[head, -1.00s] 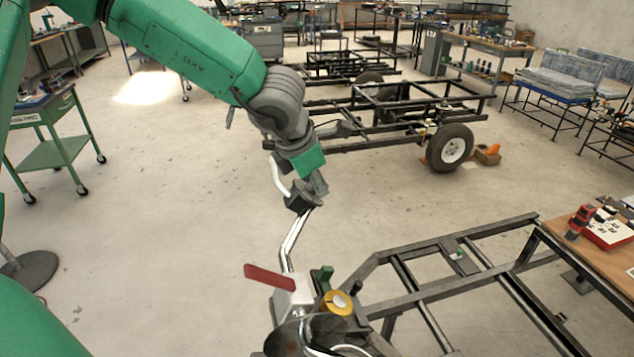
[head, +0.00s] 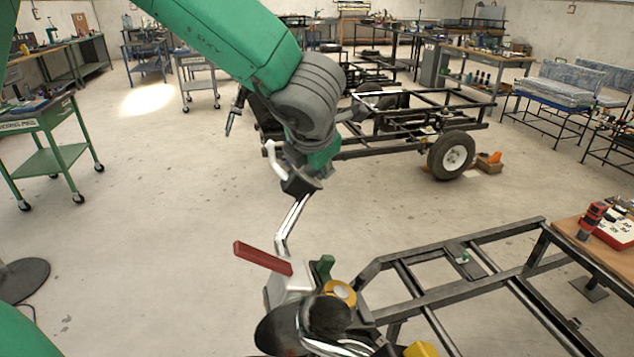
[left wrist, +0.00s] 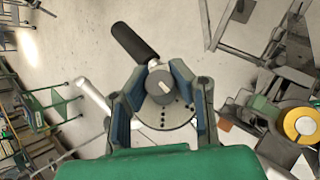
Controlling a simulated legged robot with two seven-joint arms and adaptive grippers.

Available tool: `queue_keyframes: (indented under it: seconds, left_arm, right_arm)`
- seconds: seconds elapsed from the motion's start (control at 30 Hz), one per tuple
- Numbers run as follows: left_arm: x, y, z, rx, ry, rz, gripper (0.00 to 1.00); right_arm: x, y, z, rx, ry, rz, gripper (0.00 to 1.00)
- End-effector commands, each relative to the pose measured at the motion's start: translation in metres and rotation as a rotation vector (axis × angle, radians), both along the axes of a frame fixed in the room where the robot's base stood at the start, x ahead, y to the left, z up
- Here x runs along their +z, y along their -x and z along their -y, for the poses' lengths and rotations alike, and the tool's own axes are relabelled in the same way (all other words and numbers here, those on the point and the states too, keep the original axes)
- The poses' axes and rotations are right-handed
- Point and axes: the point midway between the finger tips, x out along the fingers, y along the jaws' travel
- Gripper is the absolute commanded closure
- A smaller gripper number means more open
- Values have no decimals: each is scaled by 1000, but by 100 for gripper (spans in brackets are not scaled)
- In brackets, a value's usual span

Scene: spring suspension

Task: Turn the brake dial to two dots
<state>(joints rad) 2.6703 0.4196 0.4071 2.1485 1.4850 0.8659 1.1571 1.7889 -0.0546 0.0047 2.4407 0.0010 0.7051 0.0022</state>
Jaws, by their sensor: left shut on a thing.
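The brake dial (left wrist: 160,84) is a grey round knob with a pale mark, in the middle of the left wrist view. A pale plate (left wrist: 166,128) with several black dots shows below it; I cannot tell which dots the mark lines up with. My left gripper (left wrist: 156,80) has its blue-padded fingers on both sides of the dial, shut on it. A black grip (left wrist: 135,42) sticks out up and left of the dial. In the head view, my left wrist hangs over a dark housing (head: 299,184) atop a bent silver tube (head: 289,228); fingers and dial are hidden there. My right gripper is not in view.
Below the tube are a red lever (head: 263,258), a yellow ring (head: 341,291) and a black trailer frame (head: 450,275). A bench (head: 575,236) with tools stands at right. A green cart (head: 55,158) is at left, with open floor between.

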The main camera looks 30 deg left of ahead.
Motion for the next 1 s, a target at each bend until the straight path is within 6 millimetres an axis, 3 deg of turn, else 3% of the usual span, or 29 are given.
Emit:
queue_keyframes:
  seconds: [0.1,0.4,1.0]
  left_arm:
    - [-2,-1,1,61,-46,40,100]
    - [0,-1,1,177,-118,102,100]
    - [1,0,1,216,-140,121,100]
  right_arm:
    - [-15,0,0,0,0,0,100]
    - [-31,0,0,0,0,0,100]
    - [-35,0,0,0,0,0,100]
